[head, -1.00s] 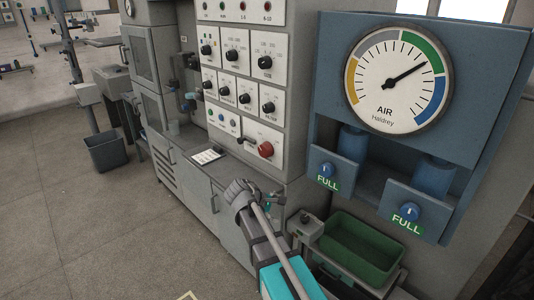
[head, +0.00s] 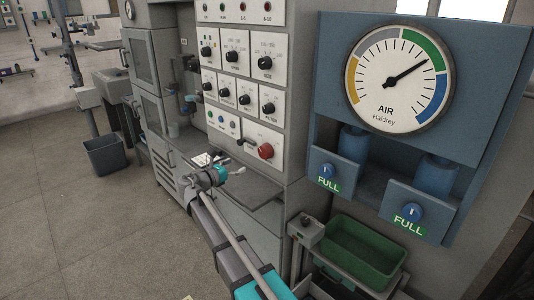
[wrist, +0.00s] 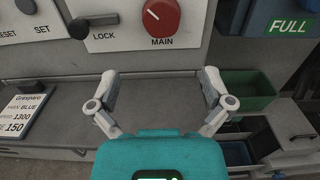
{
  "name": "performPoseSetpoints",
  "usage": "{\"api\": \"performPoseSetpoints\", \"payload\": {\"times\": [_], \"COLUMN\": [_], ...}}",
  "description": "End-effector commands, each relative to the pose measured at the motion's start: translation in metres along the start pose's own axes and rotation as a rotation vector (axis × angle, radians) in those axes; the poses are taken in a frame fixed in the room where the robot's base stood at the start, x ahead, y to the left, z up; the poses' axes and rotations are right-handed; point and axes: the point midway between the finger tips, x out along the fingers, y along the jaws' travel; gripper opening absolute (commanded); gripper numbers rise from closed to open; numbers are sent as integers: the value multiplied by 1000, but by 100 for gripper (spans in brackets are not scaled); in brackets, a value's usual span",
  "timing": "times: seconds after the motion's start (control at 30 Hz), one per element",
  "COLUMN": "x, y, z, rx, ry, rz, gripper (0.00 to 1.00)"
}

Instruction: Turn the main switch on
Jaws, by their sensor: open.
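The main switch is a red round knob (head: 266,151) on the white lower panel of the cabinet. In the wrist view the red knob (wrist: 161,17) sits above the label MAIN, with a pale mark pointing to the upper left. In the head view my gripper (head: 236,172) is over the counter, below and left of the knob.
A grey counter (wrist: 50,95) runs under the panel, with a white card (wrist: 22,113) at its left. A green bin (head: 362,252) stands right, below the blue air gauge unit (head: 476,165).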

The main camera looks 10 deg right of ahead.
Motion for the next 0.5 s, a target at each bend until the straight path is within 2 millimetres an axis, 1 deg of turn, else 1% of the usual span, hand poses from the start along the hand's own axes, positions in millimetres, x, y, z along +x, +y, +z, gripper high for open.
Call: {"api": "performPoseSetpoints", "payload": {"times": [0.27,0.37,0.5], "x": [2,6,17], "y": [0,0,0], "z": [0,0,0], "rx": [2,3,3], "ry": [2,2,2], "rz": [-1,-2,-3], "gripper": [100,100,100]}}
